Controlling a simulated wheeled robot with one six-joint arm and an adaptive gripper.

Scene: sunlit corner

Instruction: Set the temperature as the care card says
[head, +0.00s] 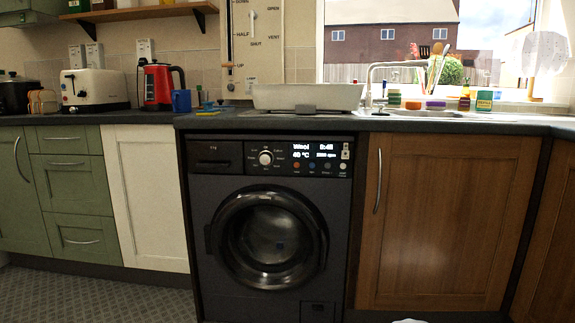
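The dark washing machine (211,262) stands under the counter with its round door (268,240) shut. Its lit display (314,150) reads "Wool" and "40 °C"; the smaller figures are hard to read. A white programme dial (265,158) is left of the display. Below the display is a row of small buttons, among them a red-orange one (296,166) and a blue one (311,167); their labels are too small to read. I cannot make out a care card.
A pale basin (307,97) stands on the counter (400,124) above the machine. A wall board (253,45) with a slider is behind it. A toaster (95,89) and red kettle (158,86) stand left. The floor (100,298) at lower left looks clear.

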